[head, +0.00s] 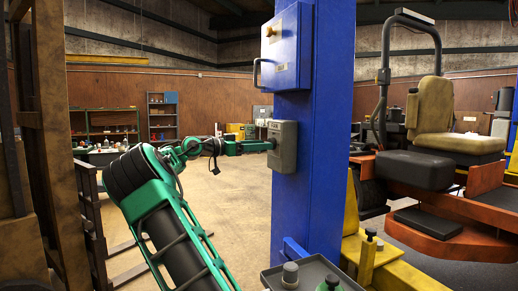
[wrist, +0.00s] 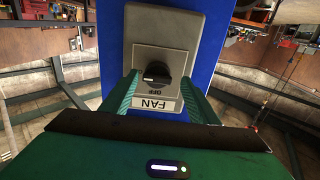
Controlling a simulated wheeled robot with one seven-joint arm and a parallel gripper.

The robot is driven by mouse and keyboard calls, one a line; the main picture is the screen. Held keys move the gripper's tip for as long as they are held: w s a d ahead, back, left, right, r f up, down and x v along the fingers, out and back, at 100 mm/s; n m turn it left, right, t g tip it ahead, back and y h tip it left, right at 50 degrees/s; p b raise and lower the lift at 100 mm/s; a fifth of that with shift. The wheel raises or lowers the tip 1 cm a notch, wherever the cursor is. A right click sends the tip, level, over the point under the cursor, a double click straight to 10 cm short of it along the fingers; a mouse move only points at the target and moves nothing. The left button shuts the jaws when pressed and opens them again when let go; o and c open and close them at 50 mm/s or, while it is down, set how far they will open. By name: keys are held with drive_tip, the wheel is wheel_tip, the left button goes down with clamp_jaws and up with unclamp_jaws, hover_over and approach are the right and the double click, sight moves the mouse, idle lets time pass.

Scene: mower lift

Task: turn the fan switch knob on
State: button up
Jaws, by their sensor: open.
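The fan switch is a grey box (head: 283,146) on the side of a blue post (head: 318,210) in the head view. In the wrist view the box (wrist: 165,35) carries a black round knob (wrist: 157,74) with a white mark, and the labels OFF and FAN (wrist: 154,104) show close to it. My gripper (head: 268,146) reaches the left side of the box in the head view. In the wrist view my gripper (wrist: 160,88) is open, with one green finger on each side of the knob. I cannot tell whether the fingers touch it.
A blue cabinet (head: 286,50) with a handle is on the post above the switch. A ride-on mower (head: 430,170) stands on the right. A tray (head: 315,272) with small knobs is in front. Shelves (head: 103,125) line the back wall, and open floor lies between.

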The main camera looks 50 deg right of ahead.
drive_tip(key=v, duration=0.9)
idle(0.4)
